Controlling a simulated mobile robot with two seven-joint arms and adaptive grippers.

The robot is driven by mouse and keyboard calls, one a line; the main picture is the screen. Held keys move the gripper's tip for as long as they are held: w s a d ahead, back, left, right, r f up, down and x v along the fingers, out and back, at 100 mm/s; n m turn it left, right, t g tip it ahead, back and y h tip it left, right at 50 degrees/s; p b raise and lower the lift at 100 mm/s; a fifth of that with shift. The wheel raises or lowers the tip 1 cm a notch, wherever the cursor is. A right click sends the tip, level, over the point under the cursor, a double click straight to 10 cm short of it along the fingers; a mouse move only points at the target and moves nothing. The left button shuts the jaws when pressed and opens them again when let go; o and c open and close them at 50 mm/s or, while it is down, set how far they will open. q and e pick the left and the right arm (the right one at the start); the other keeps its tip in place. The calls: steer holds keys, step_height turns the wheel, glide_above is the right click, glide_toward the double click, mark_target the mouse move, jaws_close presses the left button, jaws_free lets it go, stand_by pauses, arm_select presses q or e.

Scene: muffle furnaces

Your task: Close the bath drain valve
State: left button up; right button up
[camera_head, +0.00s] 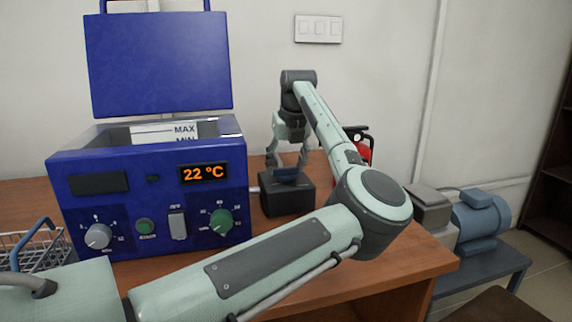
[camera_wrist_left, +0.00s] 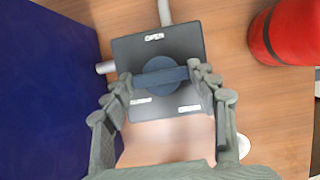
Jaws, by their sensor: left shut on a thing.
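The drain valve is a dark box (camera_head: 287,198) on the wooden table, to the right of the blue water bath (camera_head: 150,190). It also shows in the wrist view (camera_wrist_left: 121,50), with an OPEN label at the top and two more small labels at the bottom, too small to read surely. Its blue bar handle (camera_wrist_left: 160,76) lies nearly crosswise between the fingers, on a round hub. My left gripper (camera_head: 287,168) reaches down onto the valve from above. In the wrist view the gripper (camera_wrist_left: 165,77) is shut on the handle's two ends. My right gripper is out of view.
The bath's raised blue lid (camera_head: 158,62) stands over it, and its display reads 22 °C. A wire basket (camera_head: 35,248) is at the left. A red cylinder (camera_wrist_left: 285,32) stands right of the valve. A blue motor pump (camera_head: 480,218) is on a low bench beyond the table.

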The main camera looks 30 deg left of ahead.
arm_select(q)
steer(key=shift+r, duration=0.1)
steer(key=o, duration=1.1)
steer(key=shift+o, duration=0.2)
steer(key=v, duration=1.2)
steer(key=shift+a, duration=0.1)
